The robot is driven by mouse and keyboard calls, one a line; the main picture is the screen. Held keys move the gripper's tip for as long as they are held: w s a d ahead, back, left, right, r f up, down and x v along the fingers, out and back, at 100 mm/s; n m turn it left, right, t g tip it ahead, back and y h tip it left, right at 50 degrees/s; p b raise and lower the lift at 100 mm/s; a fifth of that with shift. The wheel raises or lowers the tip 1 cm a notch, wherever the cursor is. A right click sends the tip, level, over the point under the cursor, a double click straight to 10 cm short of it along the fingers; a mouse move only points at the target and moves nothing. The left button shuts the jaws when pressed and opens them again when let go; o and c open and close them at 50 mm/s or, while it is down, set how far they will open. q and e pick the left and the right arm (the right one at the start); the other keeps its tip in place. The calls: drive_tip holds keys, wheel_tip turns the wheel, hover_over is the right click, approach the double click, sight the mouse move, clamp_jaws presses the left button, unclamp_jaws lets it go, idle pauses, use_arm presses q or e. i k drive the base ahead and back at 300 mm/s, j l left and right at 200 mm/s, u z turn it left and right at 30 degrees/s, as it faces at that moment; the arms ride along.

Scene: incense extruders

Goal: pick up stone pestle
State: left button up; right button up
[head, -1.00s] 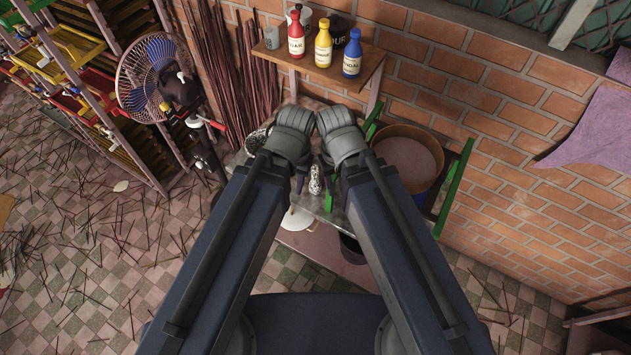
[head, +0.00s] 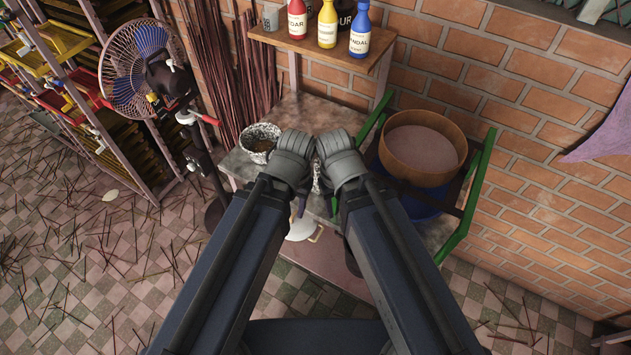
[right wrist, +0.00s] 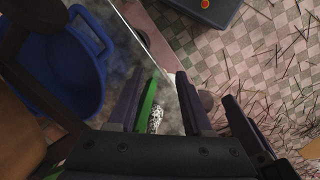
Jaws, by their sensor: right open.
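The stone pestle is speckled black and white. In the right wrist view the pestle (right wrist: 155,119) shows beyond the palm, between the finger lines of my right gripper (right wrist: 157,82), which is open and empty. In the head view only a sliver of the pestle (head: 317,180) shows between my two wrists; the rest is hidden. My right gripper (head: 333,203) points down there, over the grey table. My left gripper (head: 299,207) is beside it on the left, also pointing down; its jaw opening is hidden by the wrist.
A speckled stone mortar (head: 261,138) stands on the table (head: 316,113), left of my wrists. A round wooden sieve (head: 423,145) on a blue tub (right wrist: 75,75) stands at the right by a green frame (head: 470,195). Bottles stand on a wall shelf (head: 340,55); a fan (head: 145,65) is at the left.

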sight(314, 191)
drive_tip(key=i+j, duration=0.1)
drive_tip(key=j, duration=0.35)
drive_tip(key=i+j, duration=0.1)
drive_tip(key=j, duration=0.35)
drive_tip(key=i+j, duration=0.1)
drive_tip(key=j, duration=0.35)
drive_tip(key=j+z, duration=0.1)
drive_tip(key=z, duration=1.45)
